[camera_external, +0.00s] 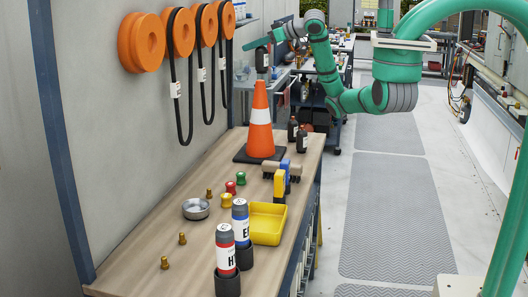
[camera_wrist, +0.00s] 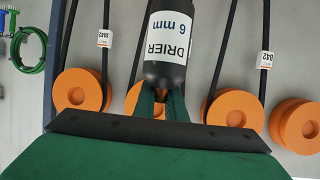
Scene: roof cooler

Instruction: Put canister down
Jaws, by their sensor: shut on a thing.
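In the wrist view a canister (camera_wrist: 165,35) with black ends and a white label reading "DRIER 6 mm" is between the green fingers of my gripper (camera_wrist: 160,98). The fingers are shut on its dark end, and its far end is cut off by the picture edge. In the external view a small dark canister (camera_external: 262,60) shows at my gripper (camera_external: 268,44), in line with the orange cone's tip and apparently above bench height. Whether it touches anything below cannot be told.
The wooden bench (camera_external: 150,235) carries an orange cone (camera_external: 260,125), dark bottles (camera_external: 302,140), a yellow tray (camera_external: 267,222), a metal dish (camera_external: 196,208), brass fittings and two labelled cylinders (camera_external: 241,222) in black holders. Orange reels (camera_external: 141,42) hang on the wall.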

